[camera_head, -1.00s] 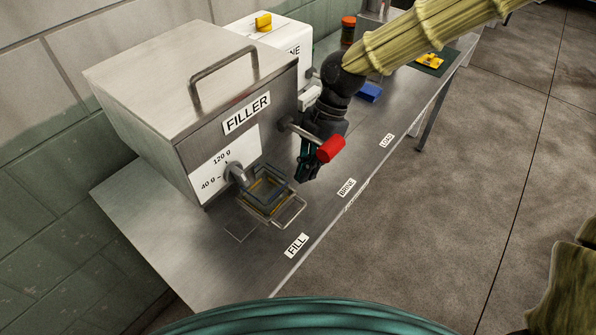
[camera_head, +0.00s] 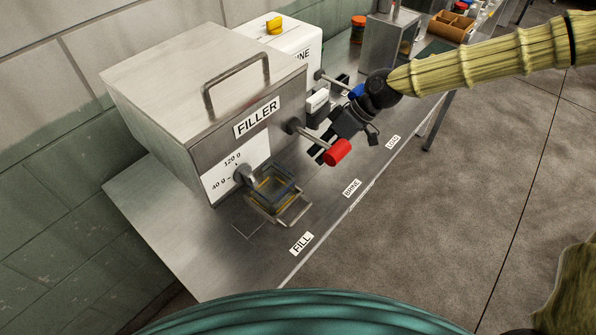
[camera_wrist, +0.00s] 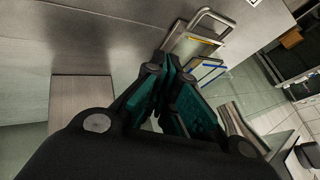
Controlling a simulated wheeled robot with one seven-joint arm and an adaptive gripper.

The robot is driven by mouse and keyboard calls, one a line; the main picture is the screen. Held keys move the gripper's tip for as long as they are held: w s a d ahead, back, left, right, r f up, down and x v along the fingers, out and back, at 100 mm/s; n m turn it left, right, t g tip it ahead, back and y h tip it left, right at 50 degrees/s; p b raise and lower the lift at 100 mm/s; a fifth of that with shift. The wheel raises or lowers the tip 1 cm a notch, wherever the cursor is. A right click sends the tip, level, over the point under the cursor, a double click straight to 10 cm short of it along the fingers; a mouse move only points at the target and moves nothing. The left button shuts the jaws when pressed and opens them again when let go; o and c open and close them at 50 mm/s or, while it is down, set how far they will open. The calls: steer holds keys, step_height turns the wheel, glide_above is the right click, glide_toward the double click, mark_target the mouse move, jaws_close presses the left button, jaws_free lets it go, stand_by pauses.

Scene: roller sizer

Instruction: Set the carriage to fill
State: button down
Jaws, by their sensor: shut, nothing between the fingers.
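The carriage (camera_head: 275,209) is a small metal frame with clear blue-edged walls, yellow strips and a wire handle at its front. In the wrist view, my gripper's teal fingers (camera_wrist: 165,78) show before a metal frame with a handle (camera_wrist: 200,38), probably the carriage.
The red lever juts from the filler's front, close to my gripper. A white brine box (camera_head: 285,42) stands behind the filler. BRINE (camera_head: 352,188) and LOAD (camera_head: 392,142) labels follow the bench edge. The front left bench (camera_head: 180,235) is clear.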

steer(key=shift+p+x, duration=1.95)
steer(key=shift+x, duration=3.05)
steer(key=s+a+b, duration=0.1)
steer(key=s+a, duration=0.2)
steer(key=shift+s+a+b, duration=0.2)
steer(key=shift+a+b, duration=0.1)
steer(key=shift+b, duration=0.1)
steer(key=shift+s+a, duration=0.15)
steer(key=shift+s, duration=0.15)
steer(key=shift+f, duration=0.1)
steer(key=p+v, duration=0.5)
steer(key=v, duration=0.5)
